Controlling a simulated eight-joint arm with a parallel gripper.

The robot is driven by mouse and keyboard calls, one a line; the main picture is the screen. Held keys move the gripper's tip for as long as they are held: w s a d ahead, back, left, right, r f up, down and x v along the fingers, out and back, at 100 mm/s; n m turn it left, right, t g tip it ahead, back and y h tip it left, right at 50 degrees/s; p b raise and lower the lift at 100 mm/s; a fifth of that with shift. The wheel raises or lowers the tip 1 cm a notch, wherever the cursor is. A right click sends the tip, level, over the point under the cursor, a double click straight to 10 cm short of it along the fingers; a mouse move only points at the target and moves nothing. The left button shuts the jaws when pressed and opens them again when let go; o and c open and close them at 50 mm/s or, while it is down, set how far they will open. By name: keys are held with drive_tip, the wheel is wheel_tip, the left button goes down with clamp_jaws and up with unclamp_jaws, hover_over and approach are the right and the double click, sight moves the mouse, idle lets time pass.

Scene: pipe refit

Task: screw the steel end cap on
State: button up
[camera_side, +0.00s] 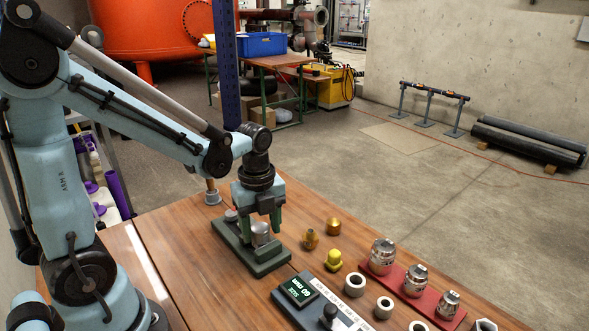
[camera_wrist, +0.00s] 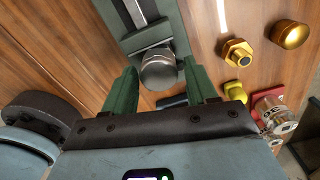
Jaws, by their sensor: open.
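A grey steel cylinder (camera_side: 261,233) with a rounded front stands in the dark green fixture (camera_side: 270,262); I take it to be the end cap, but cannot tell how far it is threaded on. In the wrist view the steel cap (camera_wrist: 158,73) lies between my fingers. My gripper (camera_side: 264,222) is open, pointing down over the fixture. In the wrist view my gripper (camera_wrist: 160,76) has one green finger on each side of the cap, with gaps visible. Another steel part (camera_wrist: 148,10) shows further along the green fixture (camera_wrist: 176,28).
Right of the fixture are brass fittings (camera_side: 311,239) (camera_side: 333,226), a yellow plug (camera_side: 333,261) and steel rings (camera_side: 354,284).

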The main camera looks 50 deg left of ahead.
drive_tip(key=n, duration=0.6)
drive_tip(key=n, duration=0.6)
drive_tip(key=shift+w+a, duration=0.1)
idle(0.4)
drive_tip(key=n, duration=0.6)
